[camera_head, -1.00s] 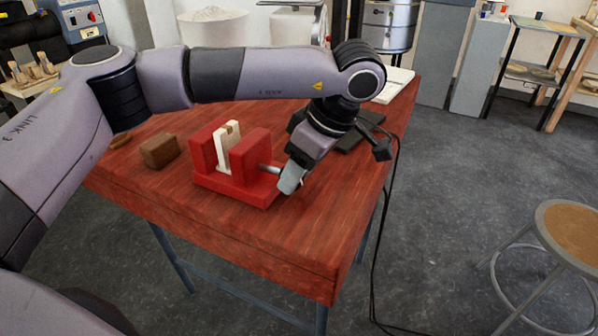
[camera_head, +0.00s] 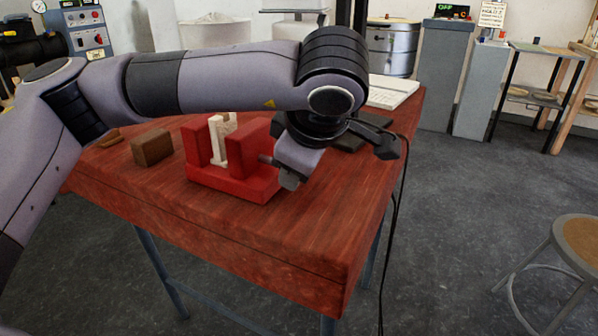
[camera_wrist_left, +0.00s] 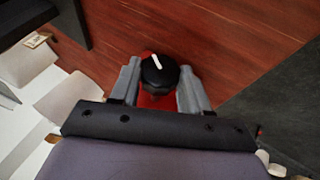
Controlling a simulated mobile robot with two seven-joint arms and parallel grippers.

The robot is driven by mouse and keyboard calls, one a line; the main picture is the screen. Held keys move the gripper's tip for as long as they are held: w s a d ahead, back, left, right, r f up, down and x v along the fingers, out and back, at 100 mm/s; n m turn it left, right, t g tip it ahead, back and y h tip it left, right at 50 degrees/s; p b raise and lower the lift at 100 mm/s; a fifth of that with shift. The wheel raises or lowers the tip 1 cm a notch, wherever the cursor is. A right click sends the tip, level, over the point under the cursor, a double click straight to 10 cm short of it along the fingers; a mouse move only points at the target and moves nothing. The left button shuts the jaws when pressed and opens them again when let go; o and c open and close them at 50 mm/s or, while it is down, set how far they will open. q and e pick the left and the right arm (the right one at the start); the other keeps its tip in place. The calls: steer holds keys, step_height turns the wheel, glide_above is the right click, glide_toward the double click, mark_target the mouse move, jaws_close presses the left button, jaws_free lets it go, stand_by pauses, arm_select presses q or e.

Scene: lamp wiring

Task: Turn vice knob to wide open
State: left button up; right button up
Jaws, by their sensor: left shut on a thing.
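The red vice (camera_head: 228,184) stands on the red wooden table, with a pale jaw piece (camera_head: 219,145) upright between its two red walls. The vice knob (camera_wrist_left: 160,72) is round and black with a white mark, seen in the left wrist view. My left gripper (camera_head: 289,180) is at the vice's right side, and its two fingers (camera_wrist_left: 154,85) sit on either side of the knob, shut on it. In the head view the gripper hides the knob; only a short bit of grey screw (camera_head: 266,159) shows. My right gripper is out of view.
A brown wooden block (camera_head: 152,147) lies left of the vice. A dark flat object (camera_head: 362,135) and a white keyboard-like item (camera_head: 392,91) lie behind my gripper. Black cables (camera_head: 393,210) hang over the table's right edge. The table front is clear.

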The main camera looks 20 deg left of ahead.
arm_select(q)
steer(key=shift+r, duration=0.1)
stand_by(0.3)
steer(key=o, duration=1)
steer(key=shift+o, duration=0.2)
steer(key=p+v, duration=0.1)
steer(key=v, duration=0.6)
steer(key=shift+d, duration=0.1)
